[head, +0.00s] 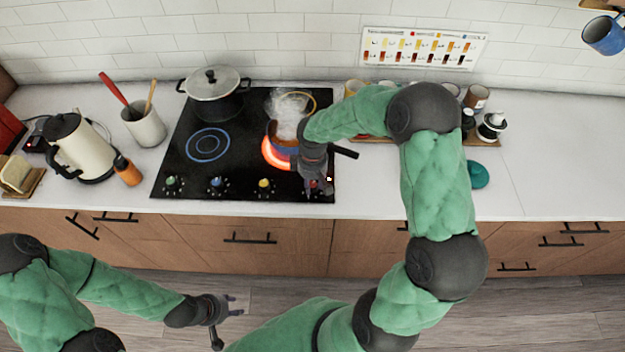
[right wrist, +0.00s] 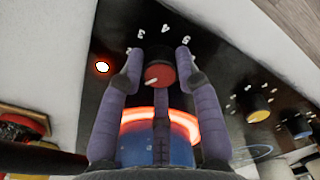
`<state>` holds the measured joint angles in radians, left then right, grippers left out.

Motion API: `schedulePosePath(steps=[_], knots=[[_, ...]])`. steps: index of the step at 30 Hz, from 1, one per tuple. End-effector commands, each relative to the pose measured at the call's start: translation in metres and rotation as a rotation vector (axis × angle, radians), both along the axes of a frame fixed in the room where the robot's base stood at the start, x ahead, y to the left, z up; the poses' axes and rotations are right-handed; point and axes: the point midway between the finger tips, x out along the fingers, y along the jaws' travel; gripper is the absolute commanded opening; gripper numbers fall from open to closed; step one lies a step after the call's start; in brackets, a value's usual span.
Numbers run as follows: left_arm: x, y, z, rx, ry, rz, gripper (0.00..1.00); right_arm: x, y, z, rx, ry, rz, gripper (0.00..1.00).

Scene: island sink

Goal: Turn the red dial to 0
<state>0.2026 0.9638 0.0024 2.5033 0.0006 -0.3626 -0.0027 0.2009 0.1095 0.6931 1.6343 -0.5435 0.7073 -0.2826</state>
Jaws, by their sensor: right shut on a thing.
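The red dial (right wrist: 163,74) is at the front right of the black cooktop (head: 185,140), and in the head view it is largely hidden by my right gripper (head: 318,187). In the right wrist view my right gripper (right wrist: 158,70) has its fingers on both sides of the dial and is shut on it. White digits, with 3, 4 and 5 legible, ring the dial. A white mark on the dial points to the lower left of that view. My left gripper (head: 232,318) hangs empty and open in front of the counter, over the floor.
A burner glows orange (head: 275,153) under a steaming blue pot, and an orange light (right wrist: 102,67) is lit beside the dial. Other dials, including a yellow one (head: 264,183), line the front edge. A lidded pot (head: 215,95) stands at the back left.

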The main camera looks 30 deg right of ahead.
Motion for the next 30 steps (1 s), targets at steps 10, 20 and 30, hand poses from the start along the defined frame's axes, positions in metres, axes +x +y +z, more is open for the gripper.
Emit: schedulePosePath(steps=[10,20,30], knots=[[0.000,0.000,0.018,0.000,0.000,0.000,0.40,-0.001,0.000,0.001,0.001,0.002,0.302,0.01],[0.000,0.000,0.028,0.000,0.000,0.000,0.40,-0.001,0.000,0.000,0.001,0.002,0.479,0.01],[0.000,0.000,0.030,0.000,0.000,0.000,0.40,0.000,0.000,0.000,0.000,0.001,0.537,0.01]])
